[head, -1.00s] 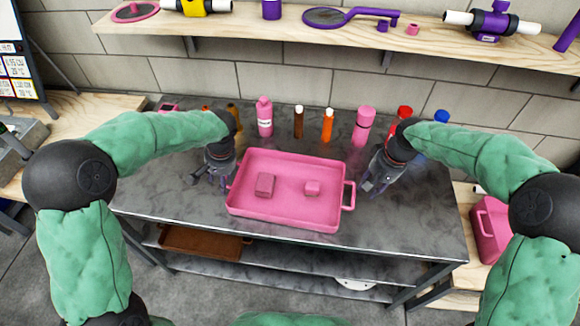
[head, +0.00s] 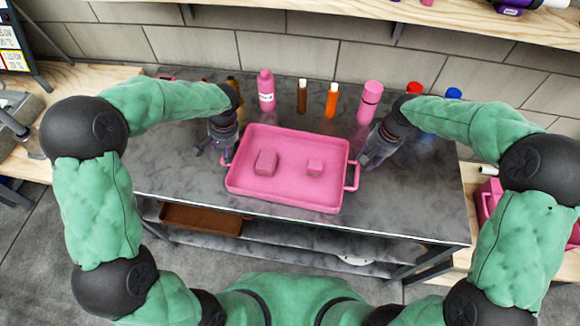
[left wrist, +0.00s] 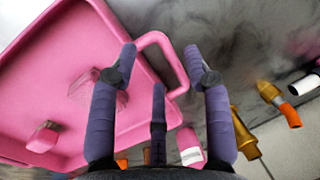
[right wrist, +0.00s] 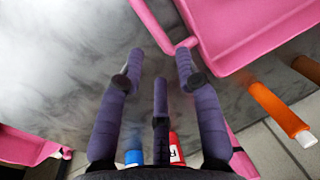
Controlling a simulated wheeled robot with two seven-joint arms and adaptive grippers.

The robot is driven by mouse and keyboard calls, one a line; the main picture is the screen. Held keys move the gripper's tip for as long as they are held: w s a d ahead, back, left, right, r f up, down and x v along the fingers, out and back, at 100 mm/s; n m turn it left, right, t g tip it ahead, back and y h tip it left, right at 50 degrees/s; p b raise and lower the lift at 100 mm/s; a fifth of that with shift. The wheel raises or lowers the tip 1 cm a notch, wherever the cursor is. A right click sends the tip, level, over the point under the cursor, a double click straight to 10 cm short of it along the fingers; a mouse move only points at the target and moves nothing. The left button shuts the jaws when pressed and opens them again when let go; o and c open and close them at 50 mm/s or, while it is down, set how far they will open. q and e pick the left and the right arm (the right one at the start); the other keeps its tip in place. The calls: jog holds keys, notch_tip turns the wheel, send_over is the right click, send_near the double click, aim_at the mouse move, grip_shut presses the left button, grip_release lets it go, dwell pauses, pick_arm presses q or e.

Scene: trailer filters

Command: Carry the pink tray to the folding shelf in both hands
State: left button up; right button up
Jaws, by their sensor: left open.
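My left gripper (head: 212,150) is open at the tray's left end. In the left wrist view its fingers (left wrist: 160,52) are spread on either side of the pink handle (left wrist: 165,45), with nothing gripped. My right gripper (head: 370,160) is open beside the tray's right handle (head: 353,177). In the right wrist view its fingers (right wrist: 160,55) are apart, with the handle (right wrist: 186,44) near the right fingertip; contact is unclear.
Behind the tray stand a pink bottle (head: 266,90), an orange bottle (head: 331,100), a pink flask (head: 370,100) and red and blue caps. A wooden wall shelf (head: 350,8) runs above. A brown tray (head: 202,218) lies on the table's lower shelf. A pink case (head: 486,210) stands at right.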

pick_arm(q)
jog(key=f, duration=0.3)
jog(key=a+f, duration=0.1)
jog(key=f, duration=0.2)
jog(key=shift+w+a+f, duration=0.15)
jog(key=shift+f, duration=0.2)
pick_arm(e)
jog(key=f, duration=0.3)
jog(key=a+f, duration=0.1)
jog(key=f, duration=0.2)
jog(key=shift+w+a+f, duration=0.15)
jog(key=shift+f, duration=0.2)
pick_arm(q)
jog(key=c, duration=0.7)
pick_arm(e)
grip_shut()
pick_arm(q)
grip_shut()
